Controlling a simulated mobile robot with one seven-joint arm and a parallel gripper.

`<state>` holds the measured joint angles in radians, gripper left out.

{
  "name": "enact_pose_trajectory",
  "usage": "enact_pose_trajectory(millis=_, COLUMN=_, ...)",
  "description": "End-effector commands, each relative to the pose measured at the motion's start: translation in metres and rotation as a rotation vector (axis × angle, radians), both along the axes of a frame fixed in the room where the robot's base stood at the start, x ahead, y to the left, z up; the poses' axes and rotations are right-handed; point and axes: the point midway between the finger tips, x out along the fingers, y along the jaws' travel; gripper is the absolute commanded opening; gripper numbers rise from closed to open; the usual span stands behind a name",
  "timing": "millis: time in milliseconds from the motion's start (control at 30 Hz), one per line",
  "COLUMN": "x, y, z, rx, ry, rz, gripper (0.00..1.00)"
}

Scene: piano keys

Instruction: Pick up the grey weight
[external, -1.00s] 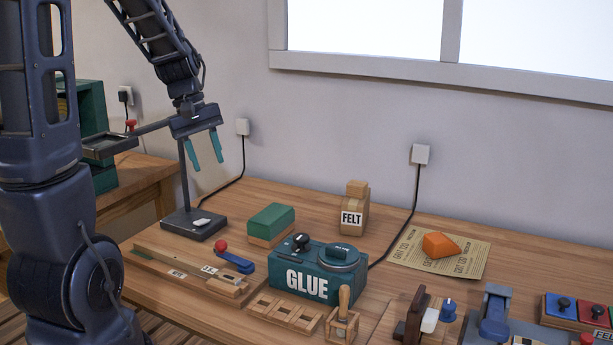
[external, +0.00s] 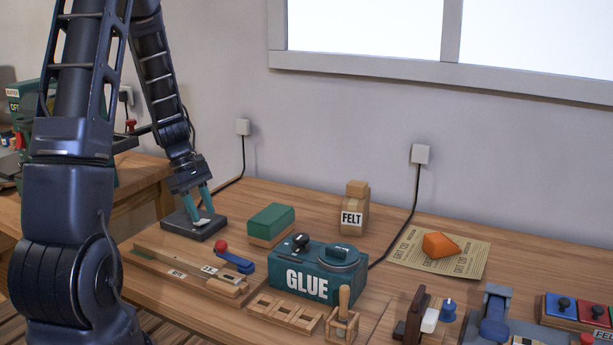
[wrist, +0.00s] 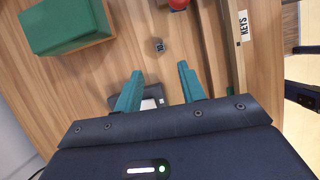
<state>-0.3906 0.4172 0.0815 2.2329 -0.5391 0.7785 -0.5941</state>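A small grey piece with a faint marking, which looks like the grey weight (wrist: 159,45), lies on the bare wood ahead of my fingers in the wrist view. I cannot make it out in the external view. My gripper (external: 206,205) points down over the dark stand base (external: 176,223) at the bench's left end. Its two teal fingers (wrist: 160,88) are apart. A flat whitish piece (external: 202,222) lies on the base by the fingertips. In the wrist view this piece (wrist: 148,103) shows partly between the fingers; I cannot tell if they touch it.
A green-topped block (external: 271,221) stands right of the base. A red-knobbed blue lever (external: 234,260) and wooden key strips (external: 178,270) lie in front. A FELT block (external: 354,208) stands further back. Bare wood lies around the small grey piece.

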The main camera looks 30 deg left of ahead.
Motion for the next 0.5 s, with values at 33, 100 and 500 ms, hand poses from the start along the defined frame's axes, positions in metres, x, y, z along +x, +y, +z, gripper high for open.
enact_pose_trajectory(millis=33, x=-0.001, y=-0.004, z=-0.008, rx=-0.002, ry=0.003, rz=-0.002, gripper=0.40)
enact_pose_trajectory(millis=100, x=-0.001, y=-0.008, z=-0.017, rx=-0.001, ry=0.003, rz=-0.001, gripper=0.40)
enact_pose_trajectory(millis=500, x=-0.002, y=-0.020, z=-0.048, rx=-0.001, ry=0.002, rz=-0.002, gripper=0.40)
